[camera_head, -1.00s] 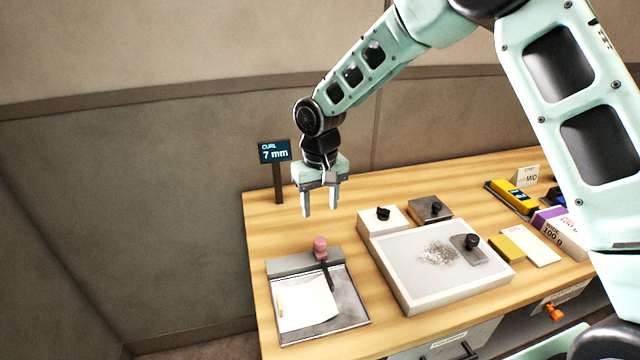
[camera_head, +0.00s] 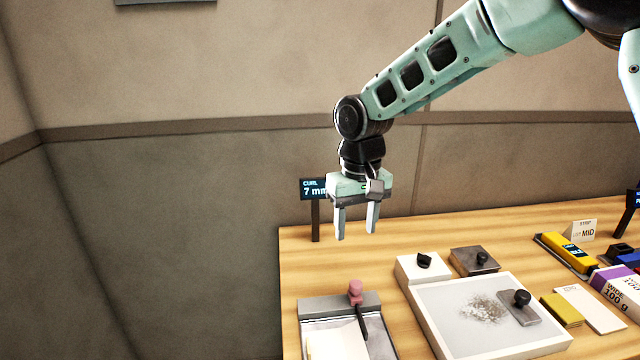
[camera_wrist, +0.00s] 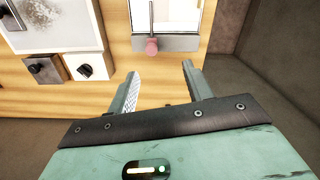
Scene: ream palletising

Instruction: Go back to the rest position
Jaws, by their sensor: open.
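My gripper (camera_head: 356,222) hangs fingers down above the back left part of the wooden table (camera_head: 400,238). Its two fingers are apart with nothing between them. In the wrist view my gripper (camera_wrist: 158,84) is also open and empty, with the table beyond the fingertips. It touches nothing that I can see. My arm reaches in from the upper right.
A "CURL 7 mm" display (camera_head: 314,190) stands partly behind my gripper. A grey board (camera_head: 342,302) with a pink knob (camera_head: 355,290) and a white-framed tray (camera_head: 450,318) lie nearer. A yellow device (camera_head: 566,254) and a purple-white pack (camera_head: 618,284) are at right.

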